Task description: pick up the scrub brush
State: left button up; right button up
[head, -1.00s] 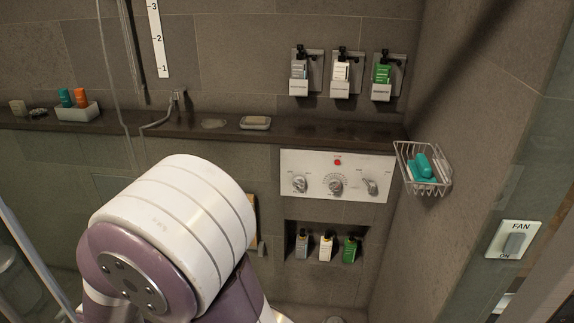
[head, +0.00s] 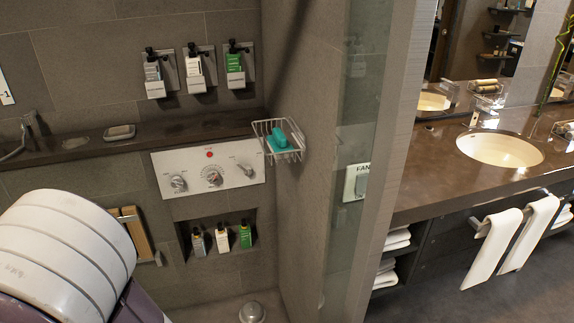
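I cannot pick out a scrub brush with certainty. A wire basket (head: 286,153) on the shower wall holds a teal item (head: 277,141) with a reddish part on it, too small to identify. A tan, wood-like object (head: 138,232) stands or hangs low against the wall, partly hidden by my arm. Neither of my grippers shows; only a thick white and purple part of my own arm fills the lower left.
A dark ledge (head: 160,136) carries a soap dish (head: 119,132). A shower control panel (head: 209,170) sits above a niche of several bottles (head: 222,238). A glass edge and wall separate the shower from the vanity counter (head: 440,185) with its sink (head: 500,149) and hanging towels.

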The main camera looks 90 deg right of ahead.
aim_at(277, 142)
jog(key=z, duration=2.95)
